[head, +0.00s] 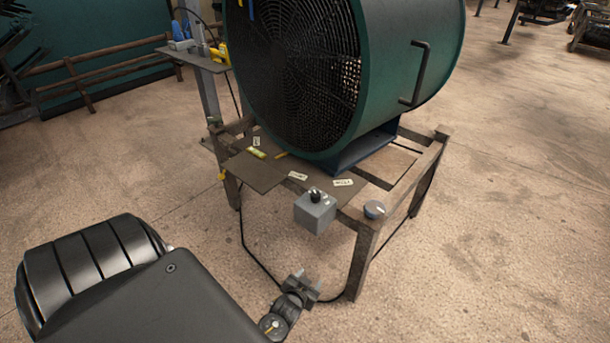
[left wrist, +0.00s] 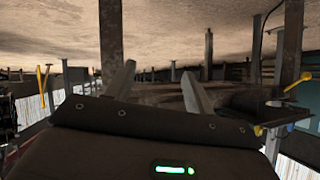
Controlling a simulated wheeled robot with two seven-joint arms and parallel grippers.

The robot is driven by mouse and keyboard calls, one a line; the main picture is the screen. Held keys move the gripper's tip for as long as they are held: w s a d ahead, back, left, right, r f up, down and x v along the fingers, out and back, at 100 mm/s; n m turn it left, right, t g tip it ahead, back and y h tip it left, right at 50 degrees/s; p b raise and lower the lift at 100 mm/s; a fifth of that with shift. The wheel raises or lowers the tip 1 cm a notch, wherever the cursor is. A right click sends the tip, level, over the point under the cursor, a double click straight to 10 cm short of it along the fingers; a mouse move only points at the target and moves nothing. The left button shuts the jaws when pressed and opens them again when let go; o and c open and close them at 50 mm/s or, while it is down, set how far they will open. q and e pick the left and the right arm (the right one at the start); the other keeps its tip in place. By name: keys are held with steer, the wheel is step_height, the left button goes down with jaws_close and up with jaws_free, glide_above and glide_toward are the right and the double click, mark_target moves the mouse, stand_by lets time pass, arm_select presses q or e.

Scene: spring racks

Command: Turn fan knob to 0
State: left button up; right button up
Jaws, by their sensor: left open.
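The large green drum fan (head: 390,75) stands on a metal frame table (head: 362,215). A grey control box (head: 314,214) with a black knob (head: 315,195) on top is at the table's front edge. The knob's setting is too small to read. My left gripper (head: 301,279) is low in front of the table, below and apart from the box. In the left wrist view its two fingers (left wrist: 158,88) stand apart with nothing between them. My right gripper is not in view.
Small labels (head: 342,183) lie on the table top. A black cable (head: 262,268) runs down to the floor near my left gripper. A side stand (head: 197,60) with tools is behind left. Open floor (head: 500,240) lies to the right.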

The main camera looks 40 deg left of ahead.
arm_select(q)
steer(key=shift+m+g+h, duration=0.3)
steer(key=shift+g, duration=0.2)
steer(key=shift+s+d+f+p, duration=0.2)
steer(key=shift+s+d+f, duration=0.05)
steer(key=shift+s+f, duration=0.55)
steer(key=shift+s+d+f+p, duration=0.15)
steer(key=shift+s+d+f, duration=0.1)
steer(key=shift+s+f, duration=0.55)
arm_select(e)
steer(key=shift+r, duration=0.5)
arm_select(q)
steer(key=shift+w, duration=0.15)
